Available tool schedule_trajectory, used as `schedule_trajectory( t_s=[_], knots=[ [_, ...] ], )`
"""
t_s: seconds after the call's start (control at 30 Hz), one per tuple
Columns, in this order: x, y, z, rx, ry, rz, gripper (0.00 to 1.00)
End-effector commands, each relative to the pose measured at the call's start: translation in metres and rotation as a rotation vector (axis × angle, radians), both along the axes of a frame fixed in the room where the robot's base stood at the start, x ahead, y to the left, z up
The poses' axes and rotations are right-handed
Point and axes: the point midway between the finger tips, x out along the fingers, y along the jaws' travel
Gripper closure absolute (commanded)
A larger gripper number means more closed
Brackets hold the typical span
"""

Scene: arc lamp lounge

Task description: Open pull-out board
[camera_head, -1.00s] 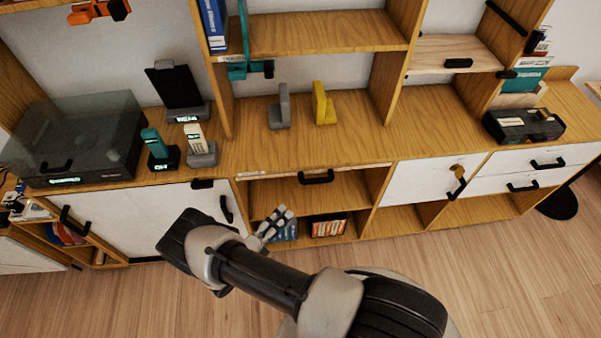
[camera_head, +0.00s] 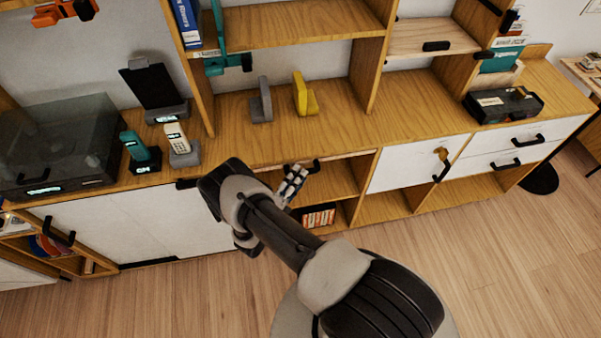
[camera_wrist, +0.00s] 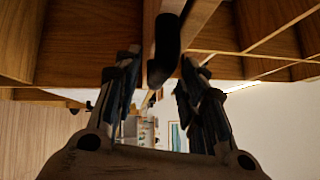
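The pull-out board (camera_head: 338,157) is a thin wooden strip under the counter edge, above the open shelf bay. It looks pushed in. Its black bar handle (camera_head: 315,166) shows just beside my gripper (camera_head: 296,174); part of it is hidden behind the fingers and arm. In the wrist view the dark handle (camera_wrist: 166,48) hangs at top centre, between and beyond the two fingers of my gripper (camera_wrist: 160,72). The fingers are spread, with a gap on each side of the handle. I cannot tell whether either touches it.
A yellow bookend (camera_head: 304,96) and a grey one (camera_head: 262,102) stand on the counter (camera_head: 330,130) above. Two handsets in docks stand to the left. Red-labelled boxes (camera_head: 318,216) sit in the bay below. A white door (camera_head: 410,168) is to the right. The floor (camera_head: 500,270) in front is clear.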

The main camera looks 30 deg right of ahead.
Motion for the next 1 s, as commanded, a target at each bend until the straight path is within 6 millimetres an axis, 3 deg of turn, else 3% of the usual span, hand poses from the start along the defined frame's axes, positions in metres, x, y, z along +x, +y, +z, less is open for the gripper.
schedule_trajectory(
  t_s=[0.2,0.53,1.0],
  knots=[
    [0.01,-0.019,0.003,0.0,0.0,-0.001,0.62],
    [0.012,-0.021,0.003,0.0,0.0,0.0,0.62],
    [0.012,-0.021,0.004,-0.002,-0.002,0.0,0.93]
  ],
)
